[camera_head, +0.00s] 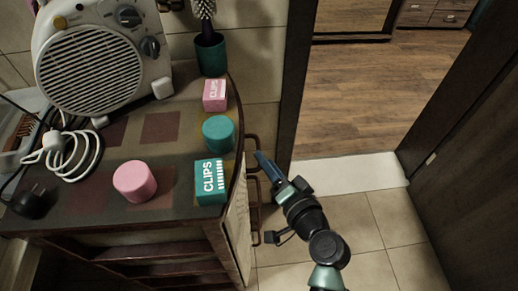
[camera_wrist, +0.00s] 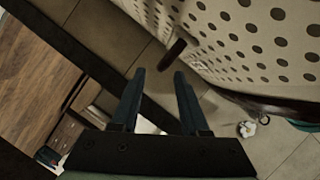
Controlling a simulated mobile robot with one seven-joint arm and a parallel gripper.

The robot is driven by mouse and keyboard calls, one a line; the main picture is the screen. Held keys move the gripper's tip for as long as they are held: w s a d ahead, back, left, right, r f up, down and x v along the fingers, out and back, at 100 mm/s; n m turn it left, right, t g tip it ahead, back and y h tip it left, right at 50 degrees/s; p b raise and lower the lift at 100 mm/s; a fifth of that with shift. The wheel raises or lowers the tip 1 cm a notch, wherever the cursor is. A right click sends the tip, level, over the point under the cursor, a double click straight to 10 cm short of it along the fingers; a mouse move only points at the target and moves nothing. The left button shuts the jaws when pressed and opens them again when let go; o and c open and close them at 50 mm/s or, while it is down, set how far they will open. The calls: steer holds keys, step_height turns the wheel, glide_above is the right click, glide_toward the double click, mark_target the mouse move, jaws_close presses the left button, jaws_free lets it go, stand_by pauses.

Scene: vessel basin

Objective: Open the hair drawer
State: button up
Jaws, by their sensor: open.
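A dark cabinet (camera_head: 100,220) fills the left of the head view, with dark bar handles along its right side. The upper handle (camera_head: 253,142) and a lower handle (camera_head: 270,237) show there. I cannot read a label that marks the hair drawer. My gripper (camera_head: 262,160) is close beside the upper handles; contact cannot be told. In the wrist view, my gripper (camera_wrist: 158,75) is open, with nothing between its fingers. A short dark bar (camera_wrist: 174,53), apparently a handle, lies just beyond the fingertips, in front of a white surface with dark dots (camera_wrist: 250,35).
On the cabinet top are a fan heater (camera_head: 100,65), a pink clips box (camera_head: 215,95), a teal clips box (camera_head: 210,182), a teal pot (camera_head: 218,133) and a pink pot (camera_head: 134,181). A doorway (camera_head: 370,100) and bare tiled floor (camera_head: 350,220) lie to the right.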

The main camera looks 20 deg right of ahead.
steer(key=x, duration=0.5)
jaws_close()
stand_by(1.4)
